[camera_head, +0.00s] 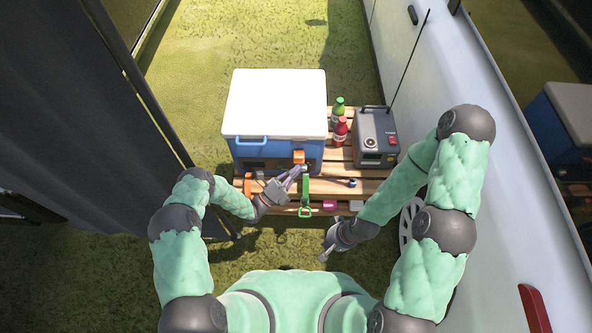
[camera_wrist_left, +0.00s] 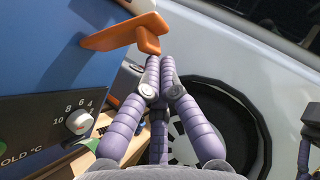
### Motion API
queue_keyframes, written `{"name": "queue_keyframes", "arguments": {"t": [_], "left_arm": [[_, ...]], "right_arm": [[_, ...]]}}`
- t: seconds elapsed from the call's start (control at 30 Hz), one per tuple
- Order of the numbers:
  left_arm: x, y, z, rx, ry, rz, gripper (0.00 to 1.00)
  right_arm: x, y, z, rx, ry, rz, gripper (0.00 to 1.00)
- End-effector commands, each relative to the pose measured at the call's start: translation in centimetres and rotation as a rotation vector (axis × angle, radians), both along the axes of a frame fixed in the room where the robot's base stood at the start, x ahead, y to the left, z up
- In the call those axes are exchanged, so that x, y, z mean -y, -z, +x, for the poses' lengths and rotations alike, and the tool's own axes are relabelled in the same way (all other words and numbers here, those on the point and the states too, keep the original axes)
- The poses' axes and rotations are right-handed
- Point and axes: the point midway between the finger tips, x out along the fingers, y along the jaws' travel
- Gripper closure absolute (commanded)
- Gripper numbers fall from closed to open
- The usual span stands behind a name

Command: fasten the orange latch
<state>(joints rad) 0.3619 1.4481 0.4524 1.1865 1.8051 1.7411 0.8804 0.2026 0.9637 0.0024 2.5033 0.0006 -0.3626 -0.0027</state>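The orange latch (camera_head: 299,156) is on the front of the blue cooler box (camera_head: 250,153), below its white lid (camera_head: 275,103). In the left wrist view the latch (camera_wrist_left: 128,36) sticks out from the blue wall. My left gripper (camera_head: 303,170) reaches up to the cooler's front. In the left wrist view its purple fingers (camera_wrist_left: 159,65) have their tips together, with nothing seen between them. The tips are just below the latch's end, touching or very close. My right gripper (camera_head: 326,254) hangs low in front of the table, away from the cooler; its fingers are too small to judge.
The slatted wooden table (camera_head: 372,187) holds a green bottle (camera_head: 337,111), a red bottle (camera_head: 340,131) and a grey radio (camera_head: 376,137) right of the cooler. Small tools lie along its front. A white vehicle (camera_head: 450,75) stands at the right, a dark curtain (camera_head: 70,120) at the left.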

Motion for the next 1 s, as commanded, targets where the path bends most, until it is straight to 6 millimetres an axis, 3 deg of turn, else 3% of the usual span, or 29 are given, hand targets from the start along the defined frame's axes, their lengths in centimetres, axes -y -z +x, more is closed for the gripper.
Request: {"name": "queue_keyframes", "arguments": {"t": [0.37, 0.73, 1.0], "left_arm": [[0.0, -1.0, 0.1, -0.119, -0.001, 0.001, 1.00], [0.0, -3.4, 0.7, -0.223, 0.000, 0.001, 1.00], [0.0, -5.5, 1.8, -0.469, 0.000, 0.001, 1.00]], "right_arm": [[0.0, -1.6, 0.0, 0.000, 0.000, 0.000, 1.00], [0.0, -4.7, 0.0, 0.000, 0.000, 0.000, 1.00], [0.0, -7.6, 0.0, 0.000, 0.000, 0.000, 1.00]]}}
